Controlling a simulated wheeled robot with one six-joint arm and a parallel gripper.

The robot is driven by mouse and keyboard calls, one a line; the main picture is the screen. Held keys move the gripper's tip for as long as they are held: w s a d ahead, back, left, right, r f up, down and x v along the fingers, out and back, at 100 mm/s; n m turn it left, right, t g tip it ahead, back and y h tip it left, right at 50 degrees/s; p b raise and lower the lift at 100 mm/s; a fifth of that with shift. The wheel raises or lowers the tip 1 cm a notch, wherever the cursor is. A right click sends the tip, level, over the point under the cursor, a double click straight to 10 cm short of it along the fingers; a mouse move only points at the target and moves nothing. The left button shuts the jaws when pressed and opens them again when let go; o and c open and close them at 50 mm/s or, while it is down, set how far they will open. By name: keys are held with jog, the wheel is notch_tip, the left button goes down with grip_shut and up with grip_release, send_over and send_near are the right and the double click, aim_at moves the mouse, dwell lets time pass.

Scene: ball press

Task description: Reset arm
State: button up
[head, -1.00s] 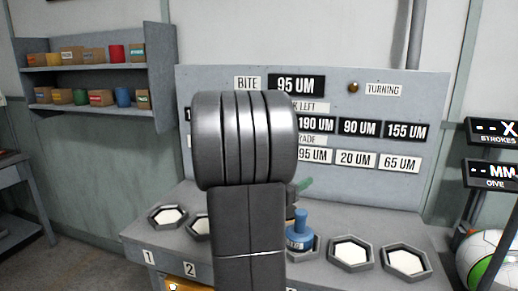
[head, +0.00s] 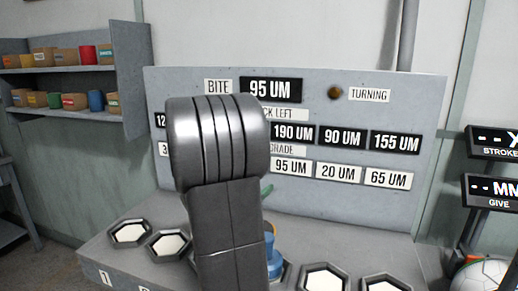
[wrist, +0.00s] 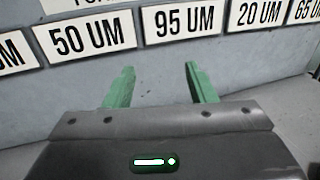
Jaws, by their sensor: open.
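My gripper (wrist: 157,88) shows in the wrist view with its two green fingers apart and nothing between them. It faces the lower part of the grey panel, below the labels. In the head view my arm stands upright in the middle and hides most of the gripper; only a bit of a green finger shows to its right. A blue object (head: 273,257) stands on the bench just right of my arm, partly hidden by it.
The grey panel (head: 420,210) with labels such as "95 UM" rises behind the bench (head: 110,262). Hexagonal holders (head: 129,233) line the bench. A shelf (head: 130,70) with boxes and cans is at left. Dark displays (head: 490,192) and a ball (head: 482,275) are at right.

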jog(key=shift+f, duration=2.25)
jog(key=shift+r, duration=0.1)
